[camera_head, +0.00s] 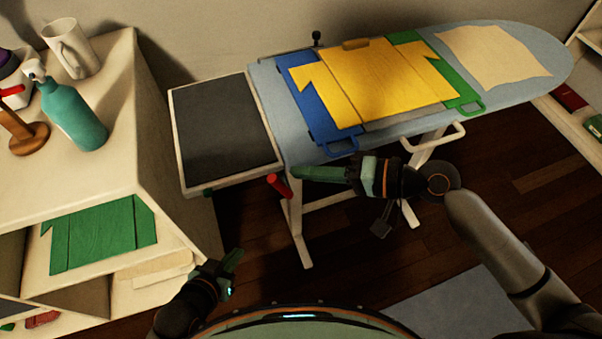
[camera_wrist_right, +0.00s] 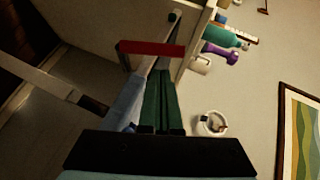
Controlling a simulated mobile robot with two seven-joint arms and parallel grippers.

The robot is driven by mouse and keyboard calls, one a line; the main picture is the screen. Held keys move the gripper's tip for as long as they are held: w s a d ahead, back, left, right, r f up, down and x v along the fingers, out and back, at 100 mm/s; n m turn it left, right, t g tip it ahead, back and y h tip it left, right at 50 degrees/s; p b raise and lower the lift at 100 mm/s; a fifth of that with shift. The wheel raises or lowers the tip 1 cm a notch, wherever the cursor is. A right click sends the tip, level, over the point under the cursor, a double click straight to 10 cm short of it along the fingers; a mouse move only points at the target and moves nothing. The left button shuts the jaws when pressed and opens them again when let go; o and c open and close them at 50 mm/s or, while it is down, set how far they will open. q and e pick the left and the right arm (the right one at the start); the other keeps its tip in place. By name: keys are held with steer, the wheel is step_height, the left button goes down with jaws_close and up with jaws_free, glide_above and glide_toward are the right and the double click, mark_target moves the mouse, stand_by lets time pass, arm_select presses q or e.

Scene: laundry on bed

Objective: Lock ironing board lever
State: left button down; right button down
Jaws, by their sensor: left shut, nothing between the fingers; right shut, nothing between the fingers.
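The ironing board (camera_head: 520,45) has a light blue top and white legs. Its red lever (camera_head: 279,185) sticks out below the board's left end, tilted, beside a white leg. My right gripper (camera_head: 296,172) is shut and empty, its green fingers pointing left, with the tips just above and right of the lever. In the right wrist view the red lever (camera_wrist_right: 152,48) lies crosswise just beyond the shut fingertips (camera_wrist_right: 160,72); I cannot tell whether they touch. My left gripper (camera_head: 238,255) is shut and empty, low near the shelf, away from the lever.
A yellow shirt (camera_head: 385,80) lies on a blue and green folding board on top. A dark tray (camera_head: 225,130) adjoins the board's left end. A white shelf (camera_head: 150,190) with a teal spray bottle (camera_head: 75,115) stands at left. The floor (camera_head: 380,255) under the board looks clear.

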steer(key=shift+s+a+f, duration=0.25)
steer(key=shift+s+a, duration=0.1)
steer(key=shift+a, duration=0.25)
arm_select(q)
steer(key=shift+r, duration=0.15)
